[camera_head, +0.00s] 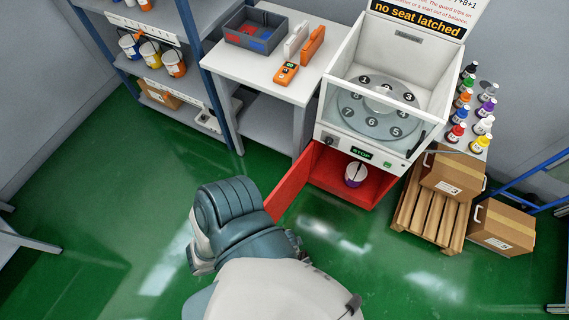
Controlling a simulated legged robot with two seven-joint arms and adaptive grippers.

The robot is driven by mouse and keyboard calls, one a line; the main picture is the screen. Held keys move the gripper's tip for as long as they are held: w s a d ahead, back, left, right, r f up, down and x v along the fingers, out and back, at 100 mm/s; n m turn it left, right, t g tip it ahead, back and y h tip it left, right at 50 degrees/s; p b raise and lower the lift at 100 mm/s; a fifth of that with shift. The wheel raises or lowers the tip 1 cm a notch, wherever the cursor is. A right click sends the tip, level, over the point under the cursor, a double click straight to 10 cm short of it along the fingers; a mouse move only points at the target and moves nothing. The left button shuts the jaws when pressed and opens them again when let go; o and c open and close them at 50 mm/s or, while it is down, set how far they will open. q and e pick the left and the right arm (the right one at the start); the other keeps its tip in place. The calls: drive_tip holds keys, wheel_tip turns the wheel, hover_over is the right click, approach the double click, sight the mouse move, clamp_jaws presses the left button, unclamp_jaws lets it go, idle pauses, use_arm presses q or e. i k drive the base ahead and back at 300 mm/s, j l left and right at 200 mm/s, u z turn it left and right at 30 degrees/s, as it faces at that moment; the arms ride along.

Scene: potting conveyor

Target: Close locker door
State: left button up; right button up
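The red locker is the open compartment under the white machine (375,100). Its red door (290,187) stands swung open to the left, and the red floor (338,185) of the compartment shows. A small container with a white and purple top (355,174) stands inside. A grey-white and teal part of one of my arms reaches in from the bottom, in front of the door, and covers its lower left end. I cannot tell whether it touches the door. No fingertips of either gripper show.
A white table (270,75) with a grey bin (256,30) stands left of the machine. A wooden pallet (428,212) with a cardboard box (453,172) stands close on the right. Another box (502,228) is beside it. The green floor (100,220) on the left is clear.

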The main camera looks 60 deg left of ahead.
sight(283, 194)
drive_tip(key=k+j, duration=0.25)
drive_tip(key=k, duration=0.15)
drive_tip(key=k+j, duration=0.25)
drive_tip(key=k, duration=0.15)
drive_tip(key=k+j, duration=0.25)
drive_tip(key=k, duration=0.15)
drive_tip(key=j, duration=1.35)
